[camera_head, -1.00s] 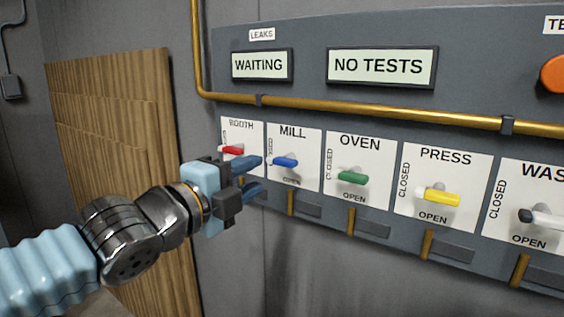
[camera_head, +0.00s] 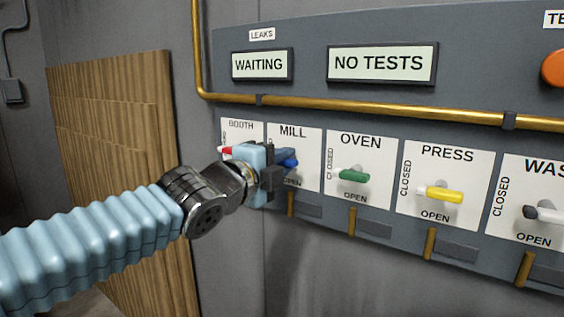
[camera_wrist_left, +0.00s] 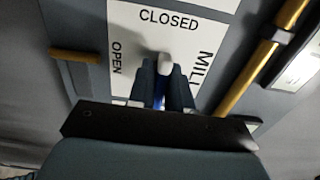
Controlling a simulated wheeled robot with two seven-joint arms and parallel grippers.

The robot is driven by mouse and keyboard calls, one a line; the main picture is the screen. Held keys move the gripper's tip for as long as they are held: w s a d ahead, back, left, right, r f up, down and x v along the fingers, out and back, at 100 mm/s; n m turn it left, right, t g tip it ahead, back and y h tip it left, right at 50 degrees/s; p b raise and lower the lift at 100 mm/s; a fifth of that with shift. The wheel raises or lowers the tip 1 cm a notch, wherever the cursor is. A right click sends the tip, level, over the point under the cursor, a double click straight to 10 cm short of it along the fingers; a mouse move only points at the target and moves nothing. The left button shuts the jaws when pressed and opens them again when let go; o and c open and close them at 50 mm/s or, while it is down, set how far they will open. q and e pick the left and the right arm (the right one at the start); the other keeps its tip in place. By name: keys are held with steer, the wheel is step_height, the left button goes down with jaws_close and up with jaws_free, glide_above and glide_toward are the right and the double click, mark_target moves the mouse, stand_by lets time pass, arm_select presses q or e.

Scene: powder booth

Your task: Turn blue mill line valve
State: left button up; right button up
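The blue MILL valve handle (camera_head: 291,163) is on a white plate (camera_head: 308,145) with CLOSED at its left and OPEN below. My left gripper (camera_head: 286,158) is at this handle and covers part of it and the CLOSED label. In the left wrist view, the two dark fingers (camera_wrist_left: 162,88) lie close along both sides of the blue handle (camera_wrist_left: 159,98), with little gap showing. The pale end piece (camera_wrist_left: 165,63) shows just beyond the fingertips. The handle's exact angle is hard to tell behind the gripper. My right gripper is not in view.
The red BOOTH handle (camera_head: 226,150) is close left of my gripper. The green OVEN handle (camera_head: 353,175) is to the right, then the yellow PRESS handle (camera_head: 444,194). A brass pipe (camera_head: 400,112) runs above the plates. Displays read WAITING (camera_head: 261,65) and NO TESTS (camera_head: 378,64).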

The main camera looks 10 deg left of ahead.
arm_select(q)
jaws_close()
steer(key=shift+n, duration=0.3)
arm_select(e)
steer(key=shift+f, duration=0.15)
arm_select(q)
steer(key=n+b, duration=0.2)
steer(key=n, duration=0.1)
steer(key=shift+f, duration=0.2)
steer(key=n+b, duration=0.3)
steer(key=n, duration=0.2)
steer(key=n+b, duration=0.1)
steer(key=n, duration=0.1)
steer(key=shift+n, duration=0.4)
steer(key=n+b, duration=0.1)
steer(key=n, duration=0.1)
steer(key=shift+n, duration=0.3)
steer(key=shift+r+n+b, duration=0.1)
steer(key=shift+n+b, duration=0.25)
steer(key=shift+n, duration=1.55)
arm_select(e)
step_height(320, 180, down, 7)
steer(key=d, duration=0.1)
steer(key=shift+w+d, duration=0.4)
